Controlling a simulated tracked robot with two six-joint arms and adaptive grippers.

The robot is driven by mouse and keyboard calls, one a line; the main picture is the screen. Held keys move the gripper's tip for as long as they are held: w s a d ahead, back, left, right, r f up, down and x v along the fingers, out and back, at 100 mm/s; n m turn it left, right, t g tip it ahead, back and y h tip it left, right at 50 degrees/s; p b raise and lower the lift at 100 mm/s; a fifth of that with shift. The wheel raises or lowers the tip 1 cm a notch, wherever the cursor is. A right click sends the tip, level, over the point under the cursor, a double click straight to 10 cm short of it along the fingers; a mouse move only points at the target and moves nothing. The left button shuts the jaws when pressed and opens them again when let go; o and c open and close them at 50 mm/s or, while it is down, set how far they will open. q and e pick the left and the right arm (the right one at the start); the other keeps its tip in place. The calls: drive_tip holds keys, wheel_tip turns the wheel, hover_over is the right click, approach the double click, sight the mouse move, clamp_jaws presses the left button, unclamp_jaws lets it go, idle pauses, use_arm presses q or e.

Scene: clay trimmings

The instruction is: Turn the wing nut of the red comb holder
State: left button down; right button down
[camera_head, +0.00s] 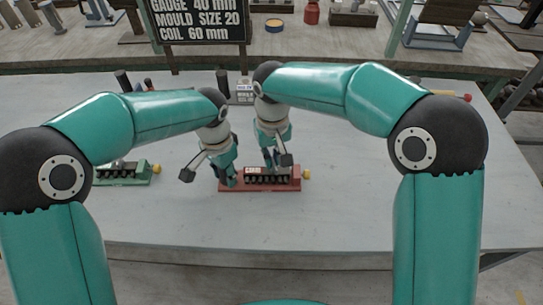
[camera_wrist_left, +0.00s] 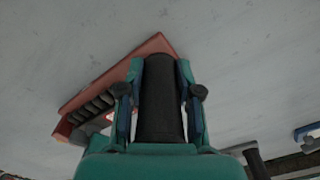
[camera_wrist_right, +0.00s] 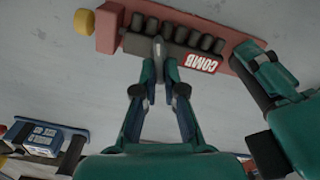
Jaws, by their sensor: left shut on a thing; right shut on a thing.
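The red comb holder (camera_head: 226,187) lies on the pale table in front of me, with a row of dark teeth, a white COMB label (camera_wrist_right: 200,62) and a yellow knob (camera_head: 306,174) on one end. My left gripper (camera_head: 231,181) is shut on a thick black upright grip (camera_wrist_left: 160,100) at the holder's left end. My right gripper (camera_wrist_right: 156,72) is shut on the small grey wing nut (camera_wrist_right: 158,46) beside the teeth, pointing down at it. In the head view the wing nut is hidden by my right gripper.
A green holder (camera_head: 124,181) with a yellow knob stands to the left, partly behind my left arm. A blue labelled holder (camera_wrist_right: 42,141) shows in the right wrist view. A sign (camera_head: 197,20) stands at the back. The table front and right are clear.

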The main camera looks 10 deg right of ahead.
drive_tip(key=shift+m, duration=0.4)
drive_tip(key=c, duration=1.3)
unclamp_jaws()
drive_tip(key=shift+o, duration=0.2)
wheel_tip(320, 180, up, 12)
use_arm(q)
drive_tip(key=c, duration=0.7)
unclamp_jaws()
